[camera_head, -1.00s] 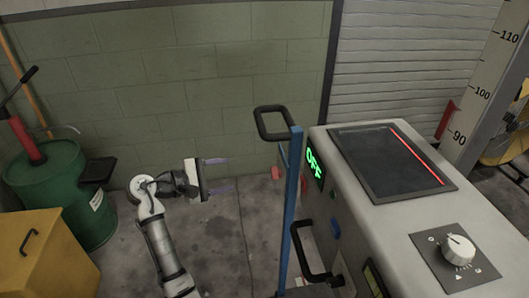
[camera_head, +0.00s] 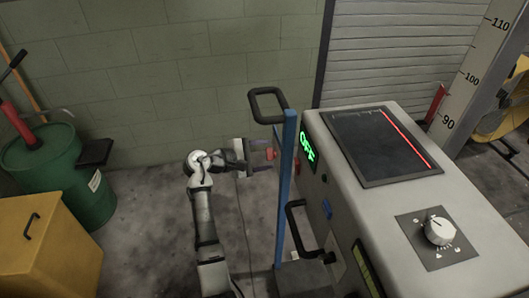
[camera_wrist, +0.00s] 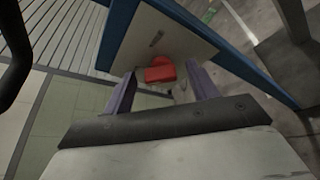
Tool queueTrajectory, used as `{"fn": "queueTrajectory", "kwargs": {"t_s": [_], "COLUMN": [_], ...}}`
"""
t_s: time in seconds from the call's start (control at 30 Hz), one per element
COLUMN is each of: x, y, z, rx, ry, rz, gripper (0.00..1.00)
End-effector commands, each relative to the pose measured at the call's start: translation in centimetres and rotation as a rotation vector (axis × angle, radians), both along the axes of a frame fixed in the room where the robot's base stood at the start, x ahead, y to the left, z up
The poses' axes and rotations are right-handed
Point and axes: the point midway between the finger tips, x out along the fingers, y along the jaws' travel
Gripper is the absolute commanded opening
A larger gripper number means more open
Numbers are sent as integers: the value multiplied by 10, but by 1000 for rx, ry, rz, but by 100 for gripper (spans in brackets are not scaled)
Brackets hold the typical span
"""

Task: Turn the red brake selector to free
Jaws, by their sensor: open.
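The red brake selector (camera_wrist: 160,70) shows in the wrist view as a small red block on a pale plate (camera_wrist: 190,40) beside a blue post. My gripper (camera_head: 264,156) is open and points right at the selector. In the wrist view its two purple fingers (camera_wrist: 158,88) lie left and right of the selector. I cannot tell whether they touch it. The plate's markings are too small to read.
The console (camera_head: 370,205) stands right, with a green OFF display (camera_head: 307,147), a dark screen (camera_head: 380,145) and a white knob (camera_head: 439,231). The blue post (camera_head: 285,195) and black handles (camera_head: 268,103) stand close to the gripper. A green drum (camera_head: 60,175) and yellow box (camera_head: 45,245) stand left.

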Motion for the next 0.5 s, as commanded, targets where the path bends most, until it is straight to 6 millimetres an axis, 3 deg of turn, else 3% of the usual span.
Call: {"fn": "queueTrajectory", "kwargs": {"t_s": [0.33,0.5], "x": [2,2], "y": [-4,-4], "z": [-1,-1], "rx": [0,0], "ry": [-1,-1], "rz": [0,0], "gripper": [58,36]}}
